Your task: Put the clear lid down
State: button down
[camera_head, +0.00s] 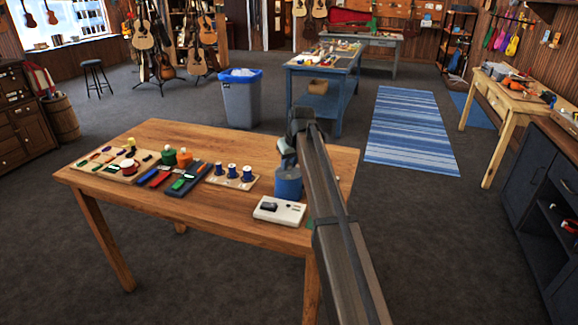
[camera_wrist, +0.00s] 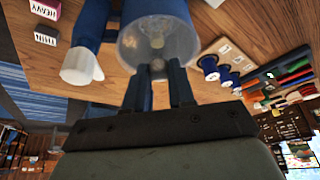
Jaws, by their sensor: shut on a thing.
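The clear lid (camera_wrist: 150,42) is a round, see-through disc with a small knob. My gripper (camera_wrist: 158,72) is shut on it by the knob, with both dark blue fingers close together. In the wrist view the lid overlaps a blue jar (camera_wrist: 155,7); I cannot tell whether they touch. In the head view the blue jar (camera_head: 288,184) stands near the right end of the wooden table (camera_head: 240,142). My gripper (camera_head: 288,152) is above and behind it there, and my arm hides much of this spot. The lid cannot be made out clearly in the head view.
A white device (camera_head: 279,210) sits just in front of the jar. A board of blue spools (camera_head: 232,172) and trays of coloured pieces (camera_head: 172,178) lie to the left. A white-capped blue thing (camera_wrist: 82,66) is beside the lid in the wrist view. The table's back middle is bare.

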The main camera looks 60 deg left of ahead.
aim_at(285, 172)
notch_tip(285, 172, up, 7)
jog(key=shift+a+r, duration=0.1)
jog(key=shift+r, duration=0.1)
jog(key=s+a+f+n, duration=0.1)
jog(key=s+a+f, duration=0.15)
jog(key=s, duration=1.05)
jog(key=shift+m, duration=0.5)
jog(key=shift+s+d+f, duration=0.1)
jog(key=shift+s+f, duration=0.55)
jog(key=shift+f, duration=1.7)
jog(key=shift+s+d+f, duration=0.15)
jog(key=shift+s+f, duration=0.45)
jog(key=shift+f, duration=1.8)
jog(key=shift+s+d+f, duration=0.1)
jog(key=shift+s+f, duration=0.55)
jog(key=shift+f, duration=1.7)
jog(key=shift+f, duration=0.1)
jog(key=c, duration=1)
grip_release()
jog(key=shift+o, duration=0.2)
